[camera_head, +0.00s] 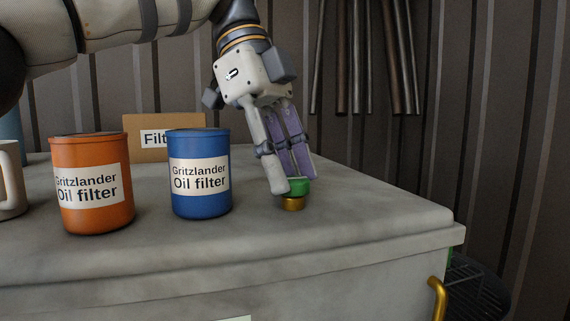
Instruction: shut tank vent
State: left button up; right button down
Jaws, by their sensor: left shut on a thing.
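The tank vent (293,204) stands on the grey tank top, right of the blue can. It has a green cap or knob (299,187) over a brass-coloured base. My left gripper (299,184) comes down from above with its fingers around the green part and is shut on it. The fingers hide part of the green cap. I cannot tell from this view whether the vent is open or shut. My right gripper is not in view.
An orange oil filter can (92,183) and a blue oil filter can (200,174) stand left of the vent. A cardboard box (150,125) is behind them. A white mug (10,180) is at the left edge. The grey top (370,215) is clear right of the vent.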

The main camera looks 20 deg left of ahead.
pick_arm(q)
jog(key=shift+f, duration=0.15)
jog(key=o, duration=1.1)
jog(key=shift+o, duration=0.2)
